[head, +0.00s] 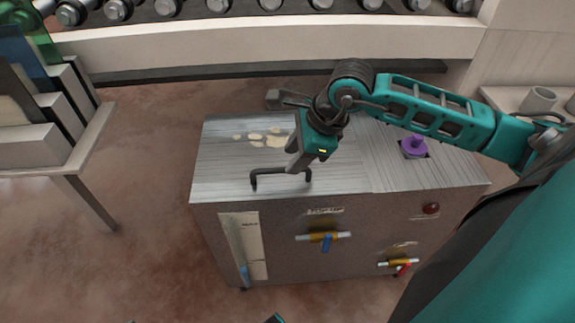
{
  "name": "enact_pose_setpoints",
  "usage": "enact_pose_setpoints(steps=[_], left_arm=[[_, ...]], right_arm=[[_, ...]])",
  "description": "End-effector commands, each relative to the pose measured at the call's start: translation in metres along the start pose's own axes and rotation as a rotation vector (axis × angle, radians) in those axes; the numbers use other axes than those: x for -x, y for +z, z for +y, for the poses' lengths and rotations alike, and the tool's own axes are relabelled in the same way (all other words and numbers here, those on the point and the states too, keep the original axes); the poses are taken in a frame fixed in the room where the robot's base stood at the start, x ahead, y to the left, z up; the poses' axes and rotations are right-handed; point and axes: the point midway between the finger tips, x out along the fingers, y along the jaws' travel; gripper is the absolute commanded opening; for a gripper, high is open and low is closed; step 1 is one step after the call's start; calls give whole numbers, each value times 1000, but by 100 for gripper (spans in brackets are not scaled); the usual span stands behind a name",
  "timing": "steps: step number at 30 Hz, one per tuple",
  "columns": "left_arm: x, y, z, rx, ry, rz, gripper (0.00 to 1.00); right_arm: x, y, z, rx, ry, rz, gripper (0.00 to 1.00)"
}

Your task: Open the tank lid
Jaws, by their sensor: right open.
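The tank (310,235) is a brown speckled cabinet with a brushed metal top. Its lid (225,175) is the left metal panel of the top and lies flat, shut. A black bar handle (280,172) stands up near the lid's front edge. My right gripper (282,136) is open over the lid, its arm coming in from the right. One finger points left toward the back; the other reaches down close to the handle's right part. Whether it touches the handle I cannot tell.
A purple knob (415,145) stands on the top's right panel. Valves with blue (326,243) and red (402,269) levers stick out in front. A rack of sheets (50,110) stands at left, a roller conveyor (270,40) behind, a shelf with a mug (538,99) at right.

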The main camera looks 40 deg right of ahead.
Motion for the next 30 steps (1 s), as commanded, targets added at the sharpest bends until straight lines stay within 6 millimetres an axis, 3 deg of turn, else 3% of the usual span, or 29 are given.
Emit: enact_pose_setpoints(steps=[6,18,30], left_arm=[[-4,7,0,2,2,-6,43],[-4,3,3,13,4,-2,43],[-5,0,2,9,4,5,43]], right_arm=[[-31,0,0,-2,0,-2,40],[-38,0,0,0,1,0,40],[-38,0,0,0,1,0,3]])
